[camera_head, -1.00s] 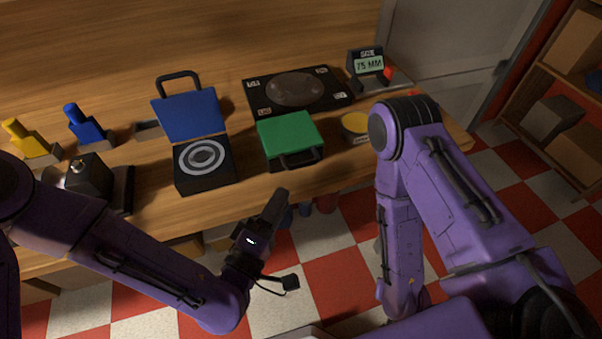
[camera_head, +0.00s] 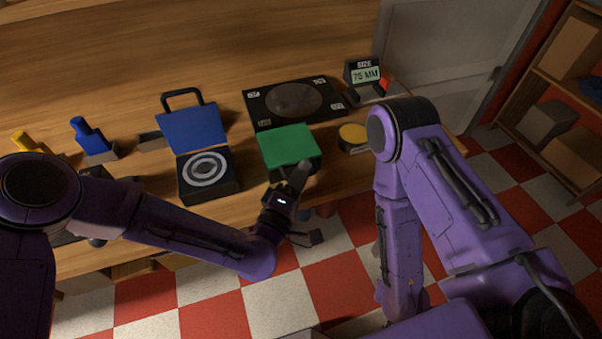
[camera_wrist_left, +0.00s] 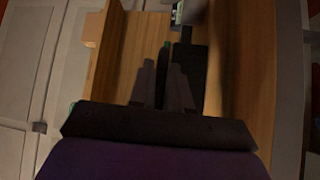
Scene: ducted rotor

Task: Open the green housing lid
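The green housing lid (camera_head: 287,145) lies closed on its black box (camera_head: 318,162) near the table's front edge. Its dark handle is at the front and is mostly hidden behind my left gripper (camera_head: 300,172). My left gripper is at the front edge of this housing, by the handle. In the left wrist view, the fingers (camera_wrist_left: 163,75) stand apart with a dark strip, perhaps the handle, between or just beyond them. Contact with it cannot be made out. My right gripper is out of view; only its purple arm shows.
Left of the green housing, a blue-lidded housing (camera_head: 192,130) stands open with a ringed disc inside. A black plate (camera_head: 262,110) lies behind, a size display (camera_head: 364,75) at the back right. A yellow-topped round part (camera_head: 353,136) sits close on the right.

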